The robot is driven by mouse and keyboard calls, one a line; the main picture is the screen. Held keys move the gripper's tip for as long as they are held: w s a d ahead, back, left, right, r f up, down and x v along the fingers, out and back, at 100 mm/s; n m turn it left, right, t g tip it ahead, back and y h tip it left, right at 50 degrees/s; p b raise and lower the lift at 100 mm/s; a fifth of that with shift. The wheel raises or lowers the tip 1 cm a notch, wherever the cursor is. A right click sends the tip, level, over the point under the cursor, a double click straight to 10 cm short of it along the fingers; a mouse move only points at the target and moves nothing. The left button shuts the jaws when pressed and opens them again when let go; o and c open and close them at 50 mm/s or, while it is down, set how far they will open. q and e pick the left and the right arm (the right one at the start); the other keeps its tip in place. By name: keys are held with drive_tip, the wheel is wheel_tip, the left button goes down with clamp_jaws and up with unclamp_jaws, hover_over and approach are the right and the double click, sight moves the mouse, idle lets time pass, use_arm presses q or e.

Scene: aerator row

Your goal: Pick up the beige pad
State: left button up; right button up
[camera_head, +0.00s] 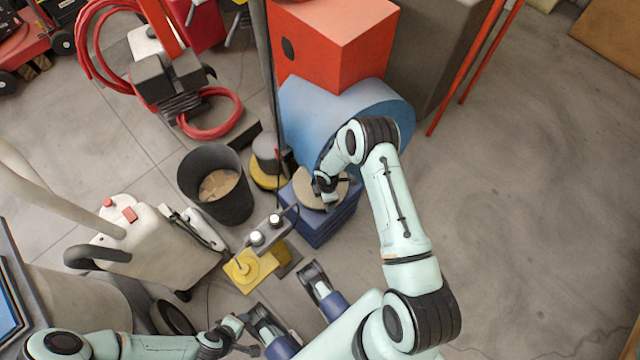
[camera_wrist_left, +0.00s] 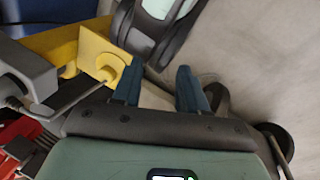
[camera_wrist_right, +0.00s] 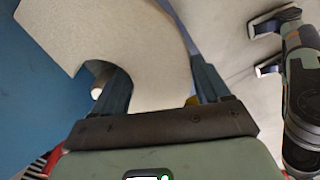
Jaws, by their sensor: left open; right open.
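The beige pad (camera_head: 310,194) is a flat round disc on top of a blue box (camera_head: 322,229) in the head view. My right gripper (camera_head: 328,188) is over it and partly hides it. In the right wrist view the pad (camera_wrist_right: 110,40) looks like a ring with a notch, and its band runs between the two open fingers (camera_wrist_right: 160,75). I cannot tell whether the fingers touch it. My left gripper (camera_head: 240,332) is low at the bottom left, open and away from the pad. In the left wrist view its fingers (camera_wrist_left: 158,85) hold nothing.
A light blue drum (camera_head: 310,105) and an orange box (camera_head: 335,40) stand behind the pad. A black bin (camera_head: 238,203), a yellow-based device (camera_head: 250,270) and a beige machine (camera_head: 150,245) stand to the left. The floor (camera_head: 540,200) on the right is clear.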

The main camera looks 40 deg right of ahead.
drive_tip(key=c, duration=0.7)
